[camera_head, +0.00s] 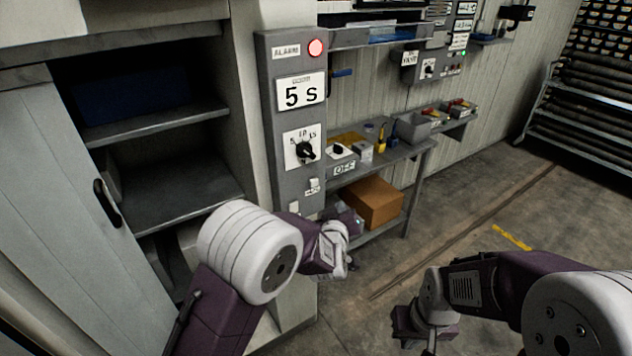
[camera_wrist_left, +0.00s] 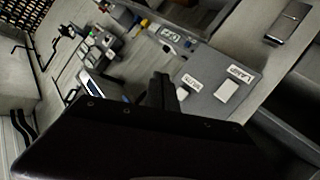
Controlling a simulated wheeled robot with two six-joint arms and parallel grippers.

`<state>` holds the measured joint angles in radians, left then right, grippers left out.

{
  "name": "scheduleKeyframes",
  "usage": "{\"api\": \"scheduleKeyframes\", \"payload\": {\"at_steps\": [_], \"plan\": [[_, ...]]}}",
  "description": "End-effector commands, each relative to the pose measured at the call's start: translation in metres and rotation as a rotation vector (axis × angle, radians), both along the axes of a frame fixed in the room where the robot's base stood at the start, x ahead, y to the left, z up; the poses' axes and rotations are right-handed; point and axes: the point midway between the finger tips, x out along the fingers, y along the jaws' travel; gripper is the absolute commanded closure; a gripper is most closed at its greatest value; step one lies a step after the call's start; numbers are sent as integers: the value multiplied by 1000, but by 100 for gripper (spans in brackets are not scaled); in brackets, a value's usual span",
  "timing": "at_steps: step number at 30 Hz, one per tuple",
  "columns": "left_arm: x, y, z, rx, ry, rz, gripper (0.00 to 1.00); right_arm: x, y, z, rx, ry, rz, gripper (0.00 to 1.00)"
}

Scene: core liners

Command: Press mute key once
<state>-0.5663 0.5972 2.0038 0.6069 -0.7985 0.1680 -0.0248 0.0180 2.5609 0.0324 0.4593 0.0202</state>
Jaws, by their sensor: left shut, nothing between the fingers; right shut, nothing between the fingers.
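The grey alarm panel (camera_head: 265,130) stands left of centre in the head view, with a lit red lamp and a "5 s" display. Low on it is a small pale key (camera_head: 314,183); its label is too small to read there. In the left wrist view, the mute key (camera_wrist_left: 182,94) is a small white key below a MUTE label, beside a larger LAMP key (camera_wrist_left: 226,92). My left gripper (camera_wrist_left: 161,84) is shut and empty, its tips just left of the mute key; contact cannot be told. My right gripper (camera_head: 428,342) is low in the head view, away from the panel, shut and empty.
A workbench (camera_head: 395,155) with small items stands right of the panel, a cardboard box (camera_head: 372,202) on its lower shelf. An open cabinet (camera_head: 190,190) is at left. A rack (camera_head: 590,100) stands at far right. The floor between is clear.

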Motion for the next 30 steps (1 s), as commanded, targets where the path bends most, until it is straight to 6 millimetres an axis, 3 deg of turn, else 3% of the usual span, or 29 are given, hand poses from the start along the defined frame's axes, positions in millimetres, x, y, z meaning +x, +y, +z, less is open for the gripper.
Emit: {"api": "scheduleKeyframes", "payload": {"at_steps": [11, 30], "plan": [[2, 2, 0, 0, -1, 0, 100, 0, 0, -1, 0, 0, 0, 100], [66, 48, 0, -1, -1, 1, 100, 0, 0, -11, 0, 0, 0, 100]]}}
